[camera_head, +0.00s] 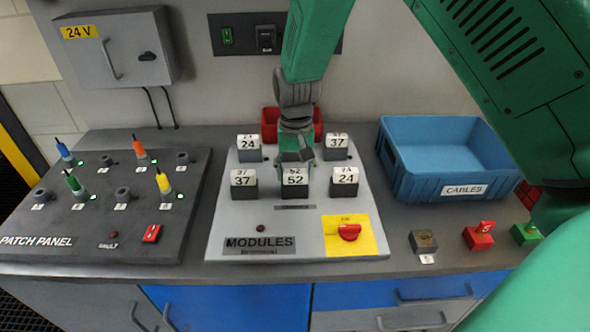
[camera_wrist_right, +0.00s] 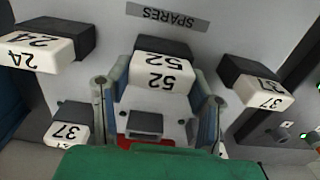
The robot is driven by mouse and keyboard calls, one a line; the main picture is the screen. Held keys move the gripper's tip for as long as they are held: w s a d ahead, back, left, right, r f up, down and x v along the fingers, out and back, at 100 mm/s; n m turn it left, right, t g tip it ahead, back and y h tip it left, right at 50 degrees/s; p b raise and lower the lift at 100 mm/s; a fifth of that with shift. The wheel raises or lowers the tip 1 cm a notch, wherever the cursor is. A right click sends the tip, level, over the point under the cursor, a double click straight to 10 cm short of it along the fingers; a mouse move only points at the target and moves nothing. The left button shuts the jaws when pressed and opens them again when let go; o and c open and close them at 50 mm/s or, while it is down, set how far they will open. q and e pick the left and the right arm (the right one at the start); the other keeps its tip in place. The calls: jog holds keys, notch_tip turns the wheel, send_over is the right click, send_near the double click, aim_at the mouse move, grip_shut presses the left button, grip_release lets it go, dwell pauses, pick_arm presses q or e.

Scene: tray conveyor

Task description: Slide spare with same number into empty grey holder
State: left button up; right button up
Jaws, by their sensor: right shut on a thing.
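The modules board (camera_head: 220,225) carries white-topped numbered blocks on dark grey holders. The front spares row has 37 (camera_head: 243,180), 52 (camera_head: 294,179) and 24 (camera_head: 344,177). The back row has 24 (camera_head: 248,142) at left and 37 (camera_head: 337,141) at right. Between these, the empty grey holder (camera_wrist_right: 145,123) shows in the right wrist view; my gripper hides it in the head view. My right gripper (camera_head: 294,160) is shut on the spare 52, one finger on each side. The 52 stands upright at its spares place; I cannot tell whether it is lifted. My left gripper is not in view.
A red switch on a yellow plate (camera_head: 366,244) is at the board's front right. A blue cables bin (camera_head: 420,190) stands to the right, a patch panel (camera_head: 90,238) to the left. A red bin (camera_head: 269,122) is behind the board. Neighbouring blocks stand close on both sides.

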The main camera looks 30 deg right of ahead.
aim_at(294, 170)
jog(key=shift+a+r+p, duration=0.2)
jog(key=shift+r+p, duration=0.3)
jog(key=shift+r, duration=0.2)
jog(key=shift+d+r+p, duration=0.15)
jog(key=shift+r+p, duration=1.2)
jog(key=shift+r, duration=0.3)
jog(key=shift+r+p, duration=0.1)
jog(key=shift+p, duration=0.25)
notch_tip(294, 170, up, 4)
jog(key=p, duration=0.4)
